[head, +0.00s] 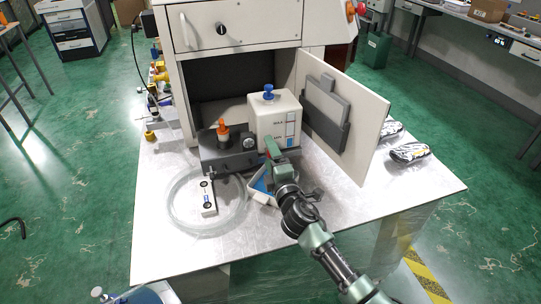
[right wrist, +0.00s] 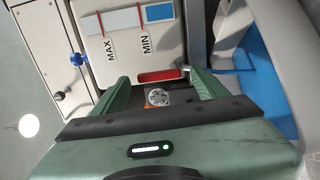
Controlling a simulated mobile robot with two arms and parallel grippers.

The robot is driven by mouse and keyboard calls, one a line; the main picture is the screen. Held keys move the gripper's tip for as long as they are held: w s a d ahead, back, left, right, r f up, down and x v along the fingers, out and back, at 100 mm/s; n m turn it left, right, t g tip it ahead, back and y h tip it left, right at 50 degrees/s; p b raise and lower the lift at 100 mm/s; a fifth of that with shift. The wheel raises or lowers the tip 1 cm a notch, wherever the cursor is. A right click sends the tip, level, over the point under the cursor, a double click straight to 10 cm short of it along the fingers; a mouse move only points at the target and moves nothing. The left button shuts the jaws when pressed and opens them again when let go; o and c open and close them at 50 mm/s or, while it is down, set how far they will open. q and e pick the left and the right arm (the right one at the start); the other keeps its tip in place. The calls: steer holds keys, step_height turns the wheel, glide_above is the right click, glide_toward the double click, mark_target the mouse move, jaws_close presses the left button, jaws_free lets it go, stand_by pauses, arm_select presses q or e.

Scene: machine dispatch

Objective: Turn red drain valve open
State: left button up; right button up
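A white tank (head: 274,122) with a blue cap (head: 268,91) stands on a dark base unit (head: 226,158) at the mouth of the open cabinet. In the right wrist view, the tank (right wrist: 130,35) shows MAX and MIN marks. A red bar (right wrist: 160,76), which looks like the drain valve handle, lies crosswise below the marks, with a round grey part (right wrist: 158,97) nearer me. My right gripper (head: 271,152) is at the tank's lower front; in the wrist view its open fingers (right wrist: 160,84) stand either side of these parts, contact unclear. My left gripper is out of view.
The open cabinet door (head: 350,125) stands right of the tank. A blue-lined tray (head: 262,187) sits below my right gripper. A coiled clear hose (head: 178,222) and a white block with black knobs (head: 208,198) lie left on the table. Patterned rolls (head: 408,153) lie right.

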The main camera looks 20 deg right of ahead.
steer(key=s, duration=0.8)
steer(key=shift+d, duration=0.15)
steer(key=shift+w, duration=0.1)
